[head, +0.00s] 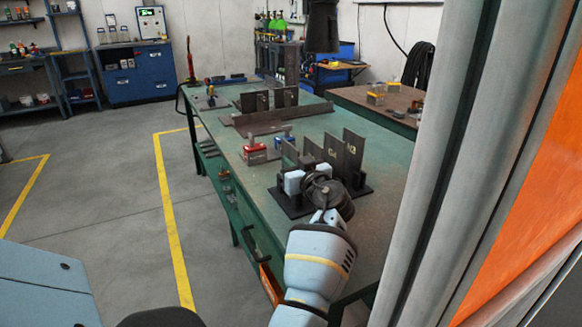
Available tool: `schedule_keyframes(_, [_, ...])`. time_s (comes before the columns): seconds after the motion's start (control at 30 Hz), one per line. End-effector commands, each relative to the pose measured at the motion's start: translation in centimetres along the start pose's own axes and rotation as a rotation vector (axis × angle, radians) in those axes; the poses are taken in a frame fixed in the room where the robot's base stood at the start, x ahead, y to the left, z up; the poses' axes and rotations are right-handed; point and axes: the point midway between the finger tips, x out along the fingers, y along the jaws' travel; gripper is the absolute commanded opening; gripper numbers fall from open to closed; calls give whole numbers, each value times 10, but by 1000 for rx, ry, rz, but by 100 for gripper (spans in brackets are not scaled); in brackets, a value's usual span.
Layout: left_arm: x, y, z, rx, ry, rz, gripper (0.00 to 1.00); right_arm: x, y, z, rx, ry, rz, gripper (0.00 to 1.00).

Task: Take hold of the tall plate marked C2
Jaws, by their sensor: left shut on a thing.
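Several tall dark plates stand upright in a dark rack (290,209) on the green table. One plate (333,153) seems to read C4 and another (353,152) seems to end in 3. Two more plates, one at the left (289,154) and one beside it (312,149), show no readable mark. I cannot make out a C2 mark. My left gripper (308,175) is at the near side of the rack, shut on one of the tall plates. The wrist hides the held part, so I cannot tell which plate it is. My right gripper is not in view.
On the green table (230,130), a red box (254,154) and a grey bar lie behind the rack. A long dark angle piece (283,114) lies farther back. A grey column and orange panel (530,190) block the right side. The floor at left is clear.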

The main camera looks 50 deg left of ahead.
Motion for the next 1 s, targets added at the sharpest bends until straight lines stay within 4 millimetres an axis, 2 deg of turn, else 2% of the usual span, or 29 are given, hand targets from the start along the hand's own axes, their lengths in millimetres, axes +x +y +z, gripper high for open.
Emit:
schedule_keyframes(0.03, [0, 0, -12, -9, 8, 0, 0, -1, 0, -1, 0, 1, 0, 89])
schedule_keyframes(0.3, [0, 0, -59, -10, 8, 0, 0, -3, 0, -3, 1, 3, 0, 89])
schedule_keyframes(0.5, [0, 0, -86, -8, 8, 0, 0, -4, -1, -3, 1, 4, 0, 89])
schedule_keyframes(0.7, [0, 0, -96, -5, 7, 0, 0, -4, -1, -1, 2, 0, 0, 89])
schedule_keyframes(0.87, [-1, -1, -96, -4, 7, 3, 0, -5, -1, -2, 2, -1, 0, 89])
schedule_keyframes(1.0, [-4, -6, -94, -4, 8, 30, 0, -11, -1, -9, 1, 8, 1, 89])
